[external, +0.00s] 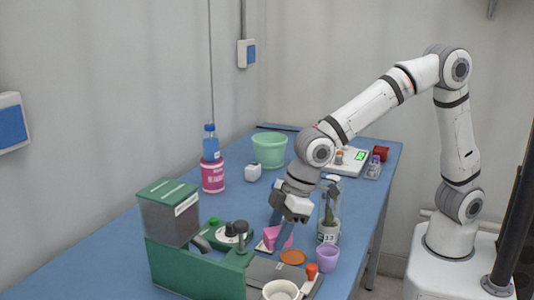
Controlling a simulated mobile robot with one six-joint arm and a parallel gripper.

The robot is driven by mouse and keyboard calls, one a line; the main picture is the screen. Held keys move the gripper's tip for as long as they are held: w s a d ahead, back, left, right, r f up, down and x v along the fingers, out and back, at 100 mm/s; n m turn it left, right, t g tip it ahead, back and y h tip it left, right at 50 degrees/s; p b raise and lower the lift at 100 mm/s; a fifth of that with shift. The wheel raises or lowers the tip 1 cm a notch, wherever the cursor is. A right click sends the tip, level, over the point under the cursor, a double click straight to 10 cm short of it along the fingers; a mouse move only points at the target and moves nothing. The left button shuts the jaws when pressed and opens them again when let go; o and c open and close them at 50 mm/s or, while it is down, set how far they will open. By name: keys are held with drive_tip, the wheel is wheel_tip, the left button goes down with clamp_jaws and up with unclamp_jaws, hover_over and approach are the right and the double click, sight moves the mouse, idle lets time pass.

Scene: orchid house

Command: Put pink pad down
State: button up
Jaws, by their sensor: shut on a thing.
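The pink pad (272,235) is between the fingers of my gripper (280,230), low over the blue table. My gripper points down and is shut on the pad. A small pale flat piece (261,247) shows just under and to the left of the pad. I cannot tell whether the pad touches it. One finger hides part of the pad.
A glass jar (329,215) with a plant stands close on the right.

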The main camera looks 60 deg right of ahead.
sight(277, 263)
drive_tip(key=shift+f, duration=2.55)
drive_tip(key=shift+b, duration=0.3)
drive_tip(key=shift+f, duration=0.2)
drive_tip(key=o, duration=1)
drive_tip(key=shift+c, duration=0.2)
drive_tip(key=shift+r, duration=0.5)
drive_tip(key=p+v, duration=0.1)
drive_tip(key=v, duration=1)
drive_tip(key=shift+s+d+r, duration=0.15)
drive_tip(key=shift+d, duration=0.05)
